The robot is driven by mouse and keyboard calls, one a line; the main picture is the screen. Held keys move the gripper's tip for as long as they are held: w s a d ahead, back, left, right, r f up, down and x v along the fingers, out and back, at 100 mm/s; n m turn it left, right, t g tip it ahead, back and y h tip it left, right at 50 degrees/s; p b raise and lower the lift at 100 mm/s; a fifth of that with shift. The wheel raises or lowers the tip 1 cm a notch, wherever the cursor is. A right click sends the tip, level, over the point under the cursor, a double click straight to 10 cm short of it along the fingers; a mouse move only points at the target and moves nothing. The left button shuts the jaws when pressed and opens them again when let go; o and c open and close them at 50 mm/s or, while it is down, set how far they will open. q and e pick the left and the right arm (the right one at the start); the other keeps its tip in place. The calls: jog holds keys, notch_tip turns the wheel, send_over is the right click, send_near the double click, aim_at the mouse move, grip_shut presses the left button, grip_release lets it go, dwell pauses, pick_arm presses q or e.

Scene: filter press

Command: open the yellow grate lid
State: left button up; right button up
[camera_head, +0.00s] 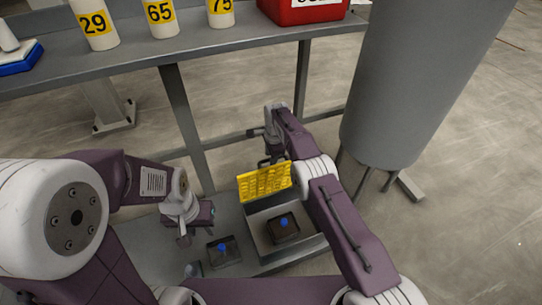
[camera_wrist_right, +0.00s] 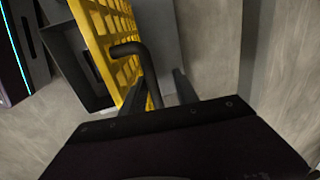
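The yellow grate lid (camera_head: 264,183) stands raised, close to upright, at the back of an open grey box (camera_head: 256,234). In the right wrist view the lid (camera_wrist_right: 110,35) shows at a steep angle, with a black bent handle (camera_wrist_right: 143,65) on it. My right gripper (camera_wrist_right: 158,93) is behind the lid in the head view. Its two fingers are apart, with the handle's lower end between them; I cannot tell whether either finger touches it. My left gripper (camera_head: 190,232) hangs left of the box, away from the lid; its fingers are too small to read.
A dark block with a blue knob (camera_head: 284,223) sits in the box, and a similar block (camera_head: 223,250) stands left of it. A grey shelf (camera_head: 200,42) with numbered white bottles and a red box (camera_head: 300,12) is behind. A large grey cylinder (camera_head: 415,80) stands right.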

jog(key=shift+r, duration=0.2)
jog(key=r+p, duration=0.1)
jog(key=r, duration=0.1)
jog(key=s+r+p, duration=0.1)
jog(key=r+p, duration=0.1)
jog(key=r, duration=0.1)
jog(key=r+p, duration=0.2)
jog(key=shift+s+d+r, duration=0.15)
jog(key=shift+d+r, duration=0.05)
jog(key=shift+r, duration=0.1)
jog(key=shift+s+d+r, duration=0.1)
jog(key=shift+s+r, duration=0.1)
jog(key=shift+r, duration=0.3)
